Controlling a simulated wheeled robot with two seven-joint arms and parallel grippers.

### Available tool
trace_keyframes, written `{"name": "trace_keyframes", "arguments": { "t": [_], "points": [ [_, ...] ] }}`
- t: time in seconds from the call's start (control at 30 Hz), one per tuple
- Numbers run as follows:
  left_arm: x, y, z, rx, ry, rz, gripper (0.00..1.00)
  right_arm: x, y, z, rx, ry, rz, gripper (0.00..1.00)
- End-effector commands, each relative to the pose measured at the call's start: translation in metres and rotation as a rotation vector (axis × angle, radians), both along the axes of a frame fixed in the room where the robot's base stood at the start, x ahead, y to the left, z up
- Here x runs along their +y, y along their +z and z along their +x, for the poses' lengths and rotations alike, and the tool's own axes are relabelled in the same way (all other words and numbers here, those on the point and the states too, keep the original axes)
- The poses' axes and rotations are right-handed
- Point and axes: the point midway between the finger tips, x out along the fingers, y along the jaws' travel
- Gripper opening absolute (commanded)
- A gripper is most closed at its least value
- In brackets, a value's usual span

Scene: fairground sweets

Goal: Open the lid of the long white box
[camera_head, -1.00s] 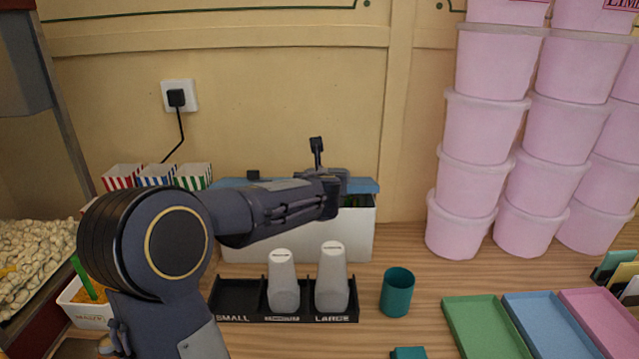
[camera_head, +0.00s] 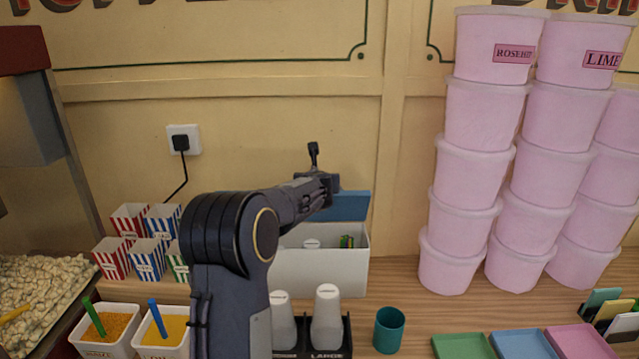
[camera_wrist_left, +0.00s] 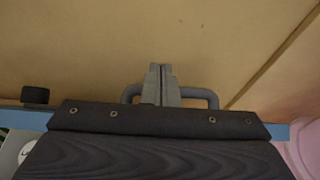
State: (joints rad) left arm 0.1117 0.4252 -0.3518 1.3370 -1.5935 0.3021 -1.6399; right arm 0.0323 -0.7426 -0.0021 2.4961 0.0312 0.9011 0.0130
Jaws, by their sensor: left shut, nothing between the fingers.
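The long white box (camera_head: 330,272) stands on the counter against the wall, partly hidden by my left arm in the head view. Its blue lid (camera_head: 347,207) is raised and stands up at the back, with the box mouth open. A pale round item and small green and yellow items show inside. My left gripper (camera_head: 314,152) is shut and empty, above the lid and near the wall. In the left wrist view the shut fingers (camera_wrist_left: 161,72) reach past the lid's blue edge (camera_wrist_left: 276,131), and a dark knob (camera_wrist_left: 35,96) sits at the left. My right gripper is out of view.
Stacked pink tubs (camera_head: 465,180) stand to the right. In front are two pale shakers (camera_head: 326,315) in a black holder and a teal cup (camera_head: 389,330). Striped cartons (camera_head: 148,258) and tubs of yellow grains (camera_head: 108,325) stand to the left.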

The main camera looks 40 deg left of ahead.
Motion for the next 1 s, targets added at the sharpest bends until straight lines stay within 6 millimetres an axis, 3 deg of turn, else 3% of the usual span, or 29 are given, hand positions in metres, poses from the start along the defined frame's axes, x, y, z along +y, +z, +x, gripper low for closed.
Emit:
{"name": "trace_keyframes", "arguments": {
  "t": [0.4,1.0],
  "points": [
    [0.016,0.001,0.017,0.051,0.004,-0.052,0.00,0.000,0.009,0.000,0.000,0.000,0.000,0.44],
    [0.016,-0.001,0.022,0.094,0.001,-0.080,0.00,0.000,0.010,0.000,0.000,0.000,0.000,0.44]
  ]
}}
